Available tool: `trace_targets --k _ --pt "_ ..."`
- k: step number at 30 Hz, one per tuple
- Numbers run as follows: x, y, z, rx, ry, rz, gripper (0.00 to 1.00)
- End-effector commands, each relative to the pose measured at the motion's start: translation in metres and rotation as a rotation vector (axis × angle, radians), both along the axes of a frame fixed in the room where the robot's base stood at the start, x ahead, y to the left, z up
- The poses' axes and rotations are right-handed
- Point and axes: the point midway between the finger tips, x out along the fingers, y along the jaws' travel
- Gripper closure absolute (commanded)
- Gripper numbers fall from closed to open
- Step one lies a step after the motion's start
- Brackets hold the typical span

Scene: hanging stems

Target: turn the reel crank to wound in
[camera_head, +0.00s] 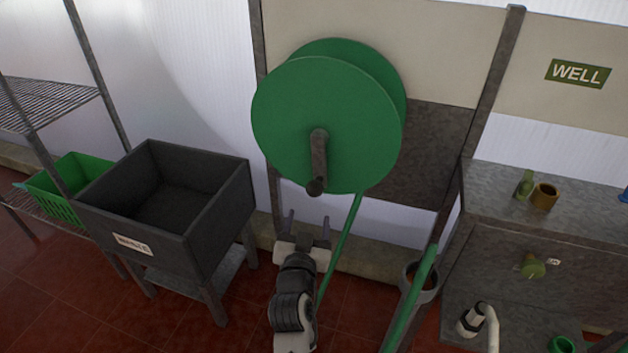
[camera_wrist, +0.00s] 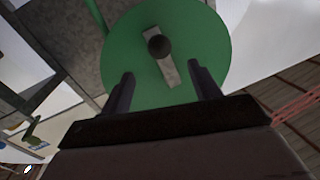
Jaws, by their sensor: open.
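A large green hose reel (camera_head: 300,110) is mounted on a frame at the centre of the head view. Its dark grey crank (camera_head: 318,158) points down from the hub, with a dark round knob (camera_head: 315,187) at its lower end. My gripper (camera_head: 307,220) is below the knob, apart from it, with its fingers pointing up. In the wrist view the reel (camera_wrist: 200,55) and crank arm (camera_wrist: 168,72) show beyond my gripper (camera_wrist: 162,82). The knob (camera_wrist: 158,46) appears between the spread fingers but farther off. My gripper is open and empty.
A green hose (camera_head: 343,235) hangs from the reel, just right of my gripper. A dark bin (camera_head: 215,225) on legs stands to the left, with a green crate (camera_head: 50,205) beyond. A grey bench (camera_head: 560,215) stands at right. Another green hose length passes a grey ring holder (camera_head: 432,292).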

Motion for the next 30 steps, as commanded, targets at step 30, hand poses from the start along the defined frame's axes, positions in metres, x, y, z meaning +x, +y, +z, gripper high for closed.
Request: trace_targets --k 30 --pt "0.136 -0.017 0.0 0.0 0.0 0.0 0.38"
